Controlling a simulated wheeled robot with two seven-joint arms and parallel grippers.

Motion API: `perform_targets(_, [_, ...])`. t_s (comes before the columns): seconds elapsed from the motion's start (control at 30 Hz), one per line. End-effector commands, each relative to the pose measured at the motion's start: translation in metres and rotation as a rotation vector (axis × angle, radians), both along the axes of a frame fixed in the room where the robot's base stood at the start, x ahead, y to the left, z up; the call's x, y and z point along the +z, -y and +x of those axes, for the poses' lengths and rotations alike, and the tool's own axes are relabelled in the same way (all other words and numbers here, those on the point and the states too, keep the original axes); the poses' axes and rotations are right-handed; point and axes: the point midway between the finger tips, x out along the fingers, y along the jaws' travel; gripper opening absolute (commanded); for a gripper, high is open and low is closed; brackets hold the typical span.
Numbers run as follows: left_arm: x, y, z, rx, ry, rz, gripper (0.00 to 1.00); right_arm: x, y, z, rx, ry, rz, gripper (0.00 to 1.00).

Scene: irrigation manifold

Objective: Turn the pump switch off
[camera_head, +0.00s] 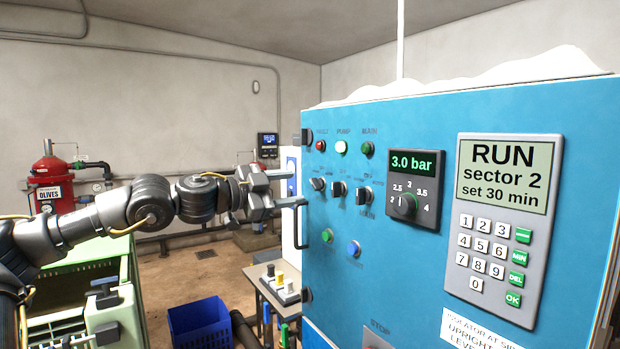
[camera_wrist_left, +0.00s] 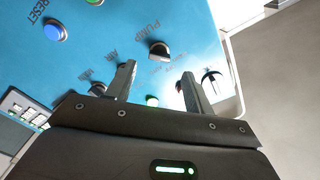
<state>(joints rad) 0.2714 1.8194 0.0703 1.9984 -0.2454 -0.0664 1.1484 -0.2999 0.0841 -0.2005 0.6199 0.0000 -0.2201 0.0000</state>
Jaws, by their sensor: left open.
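The pump switch (camera_head: 317,184) is a black rotary knob with a pale edge, leftmost in the row on the blue panel. In the left wrist view the pump switch (camera_wrist_left: 158,50) sits beside the label PUMP, a little beyond the fingers and between their lines. My left gripper (camera_head: 295,188) is open and empty, just left of the switch at about its height; it also shows in the left wrist view (camera_wrist_left: 158,85). I see no contact with the knob. The green pump lamp (camera_head: 341,147) is lit. My right gripper is not in view.
Two similar knobs, the middle one (camera_head: 338,189) and the right one (camera_head: 364,196), stand close by. A green button (camera_head: 327,236) and a blue button (camera_head: 353,249) lie below. A dark handle (camera_head: 301,226) juts from the panel's left edge. A blue crate (camera_head: 200,322) is on the floor.

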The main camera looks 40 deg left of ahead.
Motion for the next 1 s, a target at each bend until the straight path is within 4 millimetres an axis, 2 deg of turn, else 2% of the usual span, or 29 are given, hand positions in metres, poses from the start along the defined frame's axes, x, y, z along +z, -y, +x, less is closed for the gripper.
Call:
perform_targets(0.03, [0.001, 0.002, 0.005, 0.000, -0.007, 0.001, 0.53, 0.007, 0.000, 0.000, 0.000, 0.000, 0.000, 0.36])
perform_targets(0.5, [0.001, 0.013, 0.046, 0.002, -0.003, 0.003, 0.53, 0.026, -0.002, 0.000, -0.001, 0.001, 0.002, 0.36])
perform_targets(0.7, [0.000, 0.016, 0.055, 0.001, -0.002, 0.002, 0.53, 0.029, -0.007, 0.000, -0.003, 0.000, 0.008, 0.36])
perform_targets(1.0, [0.000, 0.017, 0.057, -0.001, 0.001, 0.001, 0.53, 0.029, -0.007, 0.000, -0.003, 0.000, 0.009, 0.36])
